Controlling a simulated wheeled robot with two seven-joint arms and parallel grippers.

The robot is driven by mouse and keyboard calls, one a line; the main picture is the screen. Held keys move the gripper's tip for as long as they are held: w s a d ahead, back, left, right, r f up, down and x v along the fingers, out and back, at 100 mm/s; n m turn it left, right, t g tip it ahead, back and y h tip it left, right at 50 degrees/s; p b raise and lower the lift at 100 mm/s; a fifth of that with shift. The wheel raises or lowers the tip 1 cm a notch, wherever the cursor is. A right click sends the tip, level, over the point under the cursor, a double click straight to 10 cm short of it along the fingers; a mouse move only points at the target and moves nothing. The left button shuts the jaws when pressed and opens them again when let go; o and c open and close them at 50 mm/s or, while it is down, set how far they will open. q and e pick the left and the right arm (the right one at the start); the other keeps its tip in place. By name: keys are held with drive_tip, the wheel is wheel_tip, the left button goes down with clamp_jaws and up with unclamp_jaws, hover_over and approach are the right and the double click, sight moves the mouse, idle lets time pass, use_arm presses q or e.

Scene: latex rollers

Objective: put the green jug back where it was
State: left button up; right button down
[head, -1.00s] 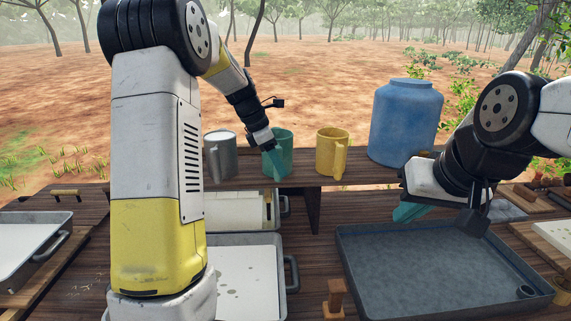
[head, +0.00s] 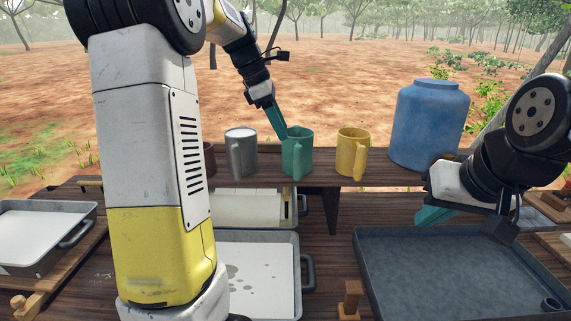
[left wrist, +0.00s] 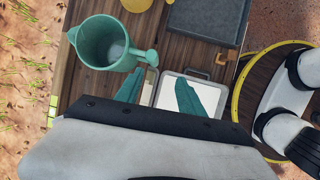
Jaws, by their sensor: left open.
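The green jug (head: 300,150) stands upright on the raised wooden shelf (head: 325,177), between a grey jug (head: 241,152) and a yellow jug (head: 352,152). My left gripper (head: 282,136) is open, its teal fingers angled down at the green jug's rim, with nothing held. In the left wrist view the green jug (left wrist: 100,42) lies beyond the open fingers (left wrist: 158,80), not between them, its mouth facing the camera. My right gripper (head: 434,215) hangs over the back left of the large grey tray; its fingers are seen edge-on and their gap is hidden.
A blue barrel (head: 428,125) stands right of the yellow jug. A brown vessel (head: 209,158) is partly hidden by my left arm. Below are the large grey tray (head: 395,232), a tray with a white sheet (head: 255,275) and a left tray (head: 40,240).

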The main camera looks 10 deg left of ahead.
use_arm(q)
drive_tip(key=s+d+f+m+t+y, duration=0.1)
drive_tip(key=s+f+m+t, duration=0.1)
drive_tip(key=s+m, duration=0.8)
drive_tip(key=s+d+f+m+t+y, duration=0.1)
drive_tip(key=s+d+f+m+t, duration=0.1)
drive_tip(key=s+m, duration=0.9)
drive_tip(key=s+f, duration=0.1)
drive_tip(key=s, duration=0.4)
drive_tip(key=shift+f, duration=0.15)
drive_tip(key=shift+s+a, duration=0.1)
drive_tip(key=shift+a, duration=0.05)
